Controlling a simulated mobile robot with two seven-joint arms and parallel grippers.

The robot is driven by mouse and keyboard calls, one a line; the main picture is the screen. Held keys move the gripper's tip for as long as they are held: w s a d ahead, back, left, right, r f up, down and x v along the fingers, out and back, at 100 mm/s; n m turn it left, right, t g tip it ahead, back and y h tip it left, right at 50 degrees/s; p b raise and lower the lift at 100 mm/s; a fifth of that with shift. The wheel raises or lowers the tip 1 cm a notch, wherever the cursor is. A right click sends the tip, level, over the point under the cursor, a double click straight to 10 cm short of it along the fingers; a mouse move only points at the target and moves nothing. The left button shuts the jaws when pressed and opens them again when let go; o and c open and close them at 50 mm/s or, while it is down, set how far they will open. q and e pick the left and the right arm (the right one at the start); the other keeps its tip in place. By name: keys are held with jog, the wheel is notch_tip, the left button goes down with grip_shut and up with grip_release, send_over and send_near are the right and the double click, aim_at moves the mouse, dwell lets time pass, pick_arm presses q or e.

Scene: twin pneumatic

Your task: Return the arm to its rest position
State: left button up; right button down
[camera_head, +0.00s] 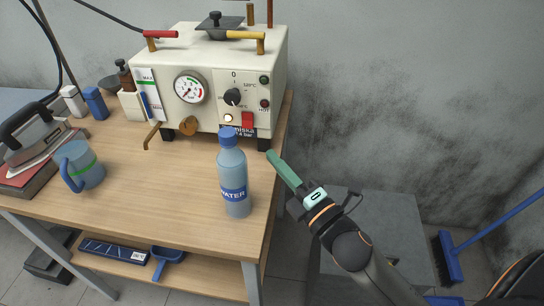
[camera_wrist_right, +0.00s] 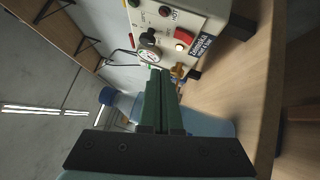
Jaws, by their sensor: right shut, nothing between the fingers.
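My right gripper (camera_head: 284,170) has green fingers and reaches in from the lower right in the head view. Its fingertips are near the right edge of the wooden table, right of the water bottle and in front of the machine. In the right wrist view the green fingers (camera_wrist_right: 163,100) are together, with nothing visible between them. The blue water bottle (camera_head: 233,180) stands upright near the table's front right corner, apart from the gripper in the head view. It also shows in the right wrist view (camera_wrist_right: 118,103), partly hidden behind the fingers. My left gripper is not in view.
A cream machine (camera_head: 210,65) with a gauge and knobs stands at the table's back. A blue mug (camera_head: 80,165) and an iron (camera_head: 30,140) are on the wooden table (camera_head: 150,190) at left. A grey block (camera_head: 385,215) and a blue broom (camera_head: 449,258) are at right.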

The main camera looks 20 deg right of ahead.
pick_arm(q)
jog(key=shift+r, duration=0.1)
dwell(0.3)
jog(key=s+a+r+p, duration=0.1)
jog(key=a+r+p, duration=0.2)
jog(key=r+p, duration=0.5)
jog(key=p, duration=0.3)
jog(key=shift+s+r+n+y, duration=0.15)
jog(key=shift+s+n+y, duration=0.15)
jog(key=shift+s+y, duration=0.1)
pick_arm(e)
jog(key=s+a+f+m+g+h, duration=0.1)
jog(key=s+f+m+g, duration=0.4)
jog(key=s+f+m, duration=0.3)
jog(key=s+a+f+m+g, duration=0.2)
jog(key=s+f+m+g, duration=0.3)
jog(key=s+f+m, duration=0.3)
notch_tip(320, 180, down, 5)
jog(key=m, duration=0.4)
jog(key=shift+s+r+m+g+h, duration=0.2)
jog(key=shift+m+g+h, duration=0.1)
jog(key=shift+g+h, duration=0.1)
